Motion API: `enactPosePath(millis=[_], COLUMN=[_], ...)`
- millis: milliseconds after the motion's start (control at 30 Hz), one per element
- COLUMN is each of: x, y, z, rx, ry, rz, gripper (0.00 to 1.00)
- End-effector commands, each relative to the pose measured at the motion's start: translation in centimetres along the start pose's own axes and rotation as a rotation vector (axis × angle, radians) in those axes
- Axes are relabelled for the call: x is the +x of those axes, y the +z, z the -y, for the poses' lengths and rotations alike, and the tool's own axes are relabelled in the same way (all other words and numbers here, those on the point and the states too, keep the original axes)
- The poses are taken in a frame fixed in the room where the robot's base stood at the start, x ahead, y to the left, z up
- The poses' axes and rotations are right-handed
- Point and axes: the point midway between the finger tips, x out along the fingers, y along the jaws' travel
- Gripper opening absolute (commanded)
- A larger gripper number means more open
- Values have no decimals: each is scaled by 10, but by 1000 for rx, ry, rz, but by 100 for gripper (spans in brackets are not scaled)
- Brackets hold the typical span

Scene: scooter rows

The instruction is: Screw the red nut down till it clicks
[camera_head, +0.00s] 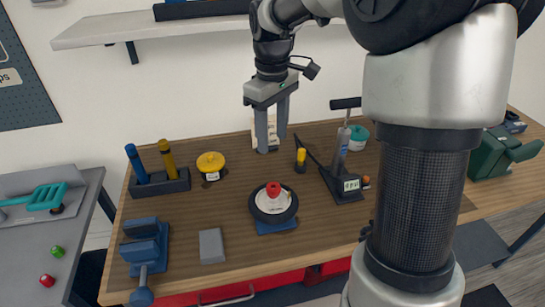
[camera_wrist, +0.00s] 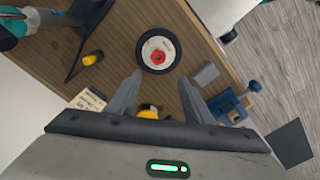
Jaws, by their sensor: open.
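The red nut (camera_head: 273,189) sits at the centre of a white round wheel with a black rim (camera_head: 287,207), which rests on a blue base (camera_head: 276,228) on the workbench. In the wrist view the red nut (camera_wrist: 158,57) also shows, ahead of my fingertips. My gripper (camera_head: 271,148) is open and empty, pointing down over the back of the bench, behind the wheel and apart from it. Its two fingers (camera_wrist: 165,85) also show in the wrist view, spread wide. The thread under the nut is hidden.
A yellow round object (camera_head: 210,162), a holder with blue and yellow handles (camera_head: 160,186), a blue vise (camera_head: 146,250) and a grey block (camera_head: 211,246) stand left of the wheel. A pump (camera_head: 347,185) and small yellow item (camera_head: 300,157) stand right. Bare wood lies around the wheel.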

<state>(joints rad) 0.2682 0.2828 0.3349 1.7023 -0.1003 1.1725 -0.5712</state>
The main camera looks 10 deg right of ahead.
Motion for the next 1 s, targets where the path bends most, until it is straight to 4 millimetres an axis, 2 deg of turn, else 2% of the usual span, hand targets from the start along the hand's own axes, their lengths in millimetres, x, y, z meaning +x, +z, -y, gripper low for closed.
enactPosePath(millis=[167,700,800,1000], x=[27,134,148,165], y=[1,1,1,0], z=[1,1,1,0], rx=[3,5,5,6], ry=[-4,-4,-4,-2], rz=[3,4,2,1], gripper=[46,46,46,46])
